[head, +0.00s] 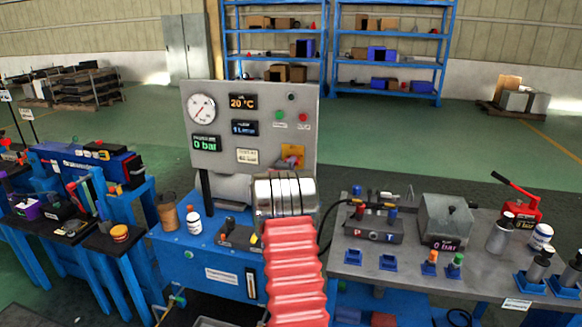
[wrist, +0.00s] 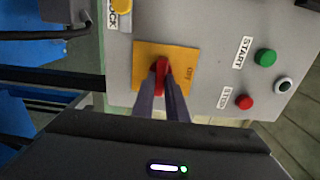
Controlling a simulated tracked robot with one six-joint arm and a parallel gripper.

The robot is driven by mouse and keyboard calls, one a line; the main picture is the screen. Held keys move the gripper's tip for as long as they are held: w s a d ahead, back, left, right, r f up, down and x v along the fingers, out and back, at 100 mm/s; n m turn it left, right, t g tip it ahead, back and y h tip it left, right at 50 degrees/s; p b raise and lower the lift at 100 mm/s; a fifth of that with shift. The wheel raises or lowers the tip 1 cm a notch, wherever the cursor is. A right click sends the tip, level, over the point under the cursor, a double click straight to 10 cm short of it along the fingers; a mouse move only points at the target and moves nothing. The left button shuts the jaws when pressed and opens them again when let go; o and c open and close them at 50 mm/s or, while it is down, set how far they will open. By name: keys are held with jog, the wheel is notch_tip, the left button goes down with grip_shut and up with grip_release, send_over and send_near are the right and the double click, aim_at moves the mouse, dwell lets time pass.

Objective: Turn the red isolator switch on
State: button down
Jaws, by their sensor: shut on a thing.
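The red isolator switch (wrist: 161,73) sits on a yellow plate (wrist: 182,62) on the grey panel. The plate carries a word that seems to read OFF along its right side in the wrist view. My gripper (wrist: 161,80) is shut on the red handle, one dark finger on each side. In the head view the yellow plate (head: 293,152) shows at the panel's lower right, with my arm rising in front. The fingers and handle are mostly hidden there.
A green START button (wrist: 265,57) and a red STOP button (wrist: 244,102) lie right of the switch in the wrist view. The panel (head: 240,100) also holds a gauge (head: 201,108) and displays. Bottles and a lever stand on the blue bench (head: 190,250) below.

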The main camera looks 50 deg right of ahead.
jog(key=shift+s+d+f, duration=0.15)
jog(key=shift+s+d, duration=0.05)
jog(key=shift+s, duration=0.1)
jog(key=c, duration=2)
grip_release()
jog(key=shift+c, duration=0.2)
jog(key=shift+o, duration=1.4)
jog(key=shift+w+a, duration=0.15)
jog(key=shift+a, duration=0.1)
jog(key=v, duration=1.3)
jog(key=shift+a, duration=0.2)
